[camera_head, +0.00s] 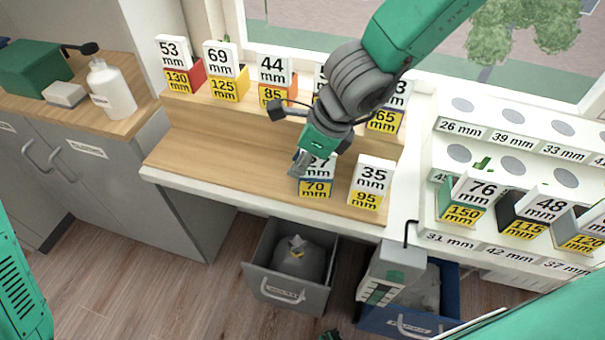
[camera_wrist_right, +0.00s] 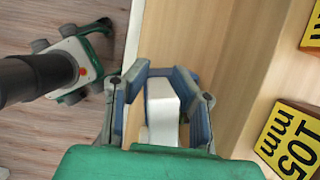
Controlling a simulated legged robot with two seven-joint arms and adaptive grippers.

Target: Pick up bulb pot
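The bulb pots are small coloured boxes with white number cards and yellow mm labels. One blue pot (camera_head: 316,188), labelled 70 mm, stands on the wooden bench top near its front edge. My right gripper (camera_head: 300,163) is at the pot's upper left and partly covers its white card. In the right wrist view, my right gripper (camera_wrist_right: 165,88) has its fingers apart on both sides of the blue pot with the white card (camera_wrist_right: 163,112). A gap shows beside the card, and a firm hold is not visible. My left gripper is not clearly visible.
A 35/95 pot (camera_head: 371,183) stands close by on the right. Several pots, including a red one (camera_head: 181,75), line the raised back shelf. A white stepped rack (camera_head: 440,205) with round holes stands right. The bench left of the gripper is clear.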

